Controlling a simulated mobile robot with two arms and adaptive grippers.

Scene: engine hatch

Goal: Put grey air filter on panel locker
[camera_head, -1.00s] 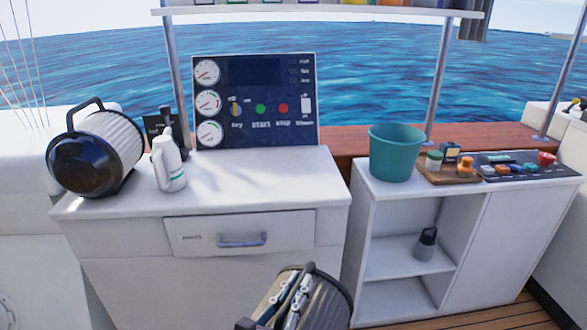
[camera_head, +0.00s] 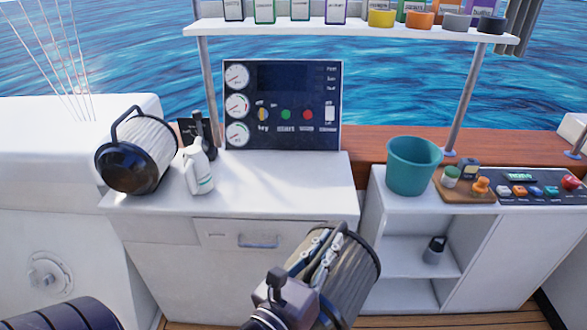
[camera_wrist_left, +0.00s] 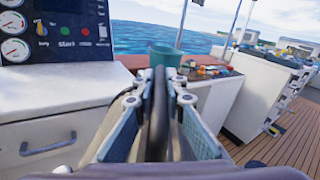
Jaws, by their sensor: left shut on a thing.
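The grey air filter (camera_head: 352,278), a ribbed grey-brown cylinder, is in front of the panel locker (camera_head: 281,177) in the head view, lower than its top. My left gripper (camera_head: 318,255) is shut on the filter's black handle. The left wrist view shows the dark handle (camera_wrist_left: 158,105) between the two fingers (camera_wrist_left: 158,120). The panel locker is a white cabinet with a drawer and a dark gauge panel (camera_head: 282,105) at its back. A second filter, white-ribbed with a black cap (camera_head: 125,168), sits on its left end. My right gripper is out of view.
A white jug (camera_head: 198,170) stands beside the black-capped filter. The locker top is clear in front of the panel. To the right, a teal bucket (camera_head: 413,168) and a switch board (camera_head: 540,190) sit on a shelf unit (camera_head: 455,215). A shelf of cans (camera_head: 350,27) hangs above.

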